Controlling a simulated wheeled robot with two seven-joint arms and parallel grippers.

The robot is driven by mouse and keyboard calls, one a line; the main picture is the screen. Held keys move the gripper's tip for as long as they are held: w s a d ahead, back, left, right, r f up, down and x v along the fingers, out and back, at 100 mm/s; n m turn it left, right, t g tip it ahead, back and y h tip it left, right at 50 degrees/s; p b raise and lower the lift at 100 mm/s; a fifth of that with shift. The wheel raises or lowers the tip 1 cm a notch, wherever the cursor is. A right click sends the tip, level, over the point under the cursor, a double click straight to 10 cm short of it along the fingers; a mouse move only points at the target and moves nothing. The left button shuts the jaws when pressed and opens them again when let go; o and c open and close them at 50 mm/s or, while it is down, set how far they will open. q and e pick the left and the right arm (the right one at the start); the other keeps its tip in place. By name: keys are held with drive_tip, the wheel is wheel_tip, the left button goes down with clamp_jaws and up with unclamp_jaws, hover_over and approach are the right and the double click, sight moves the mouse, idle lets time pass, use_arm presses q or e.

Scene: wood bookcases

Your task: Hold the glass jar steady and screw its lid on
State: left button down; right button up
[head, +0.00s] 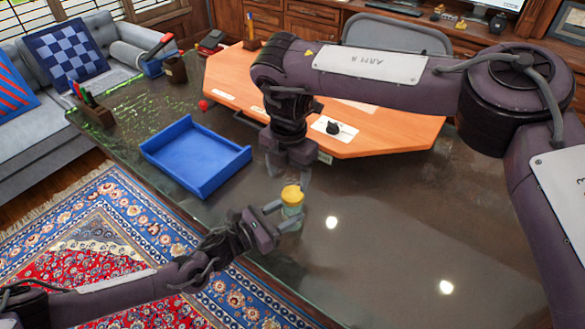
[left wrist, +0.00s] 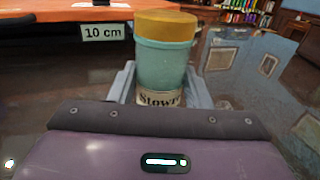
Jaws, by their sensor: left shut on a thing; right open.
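The glass jar (head: 291,212) stands upright on the dark glossy table, pale teal with a printed label that shows in the left wrist view (left wrist: 161,72). The yellow lid (head: 292,193) sits on top of the jar and looks level; it also shows in the left wrist view (left wrist: 165,25). I cannot tell how tightly it is turned. My left gripper (head: 283,216) is shut on the jar, with its fingers on either side of the lower body. My right gripper (head: 288,175) points down, open, just above and around the lid's height; its exact gap to the lid is unclear.
A blue tray (head: 235,160) lies to the left on the table. An orange raised board (head: 390,138) with a black knob (head: 333,128) stands behind, near my right arm. The table's front right (head: 400,240) is clear.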

sight(293, 193)
drive_tip(key=n, duration=0.2)
drive_tip(key=r+n, duration=0.1)
drive_tip(key=n, duration=0.1)
drive_tip(key=shift+r+n, duration=0.2)
drive_tip(key=shift+n, duration=0.1)
drive_tip(key=n, duration=0.2)
drive_tip(key=d+n, duration=0.1)
drive_tip(key=n, duration=0.1)
drive_tip(key=shift+s+r, duration=0.15)
drive_tip(key=shift+r, duration=0.25)
drive_tip(key=shift+f, duration=4)
drive_tip(key=shift+c, duration=0.2)
drive_tip(key=c, duration=0.9)
drive_tip(key=o, duration=1.1)
wheel_tip(293, 193, up, 12)
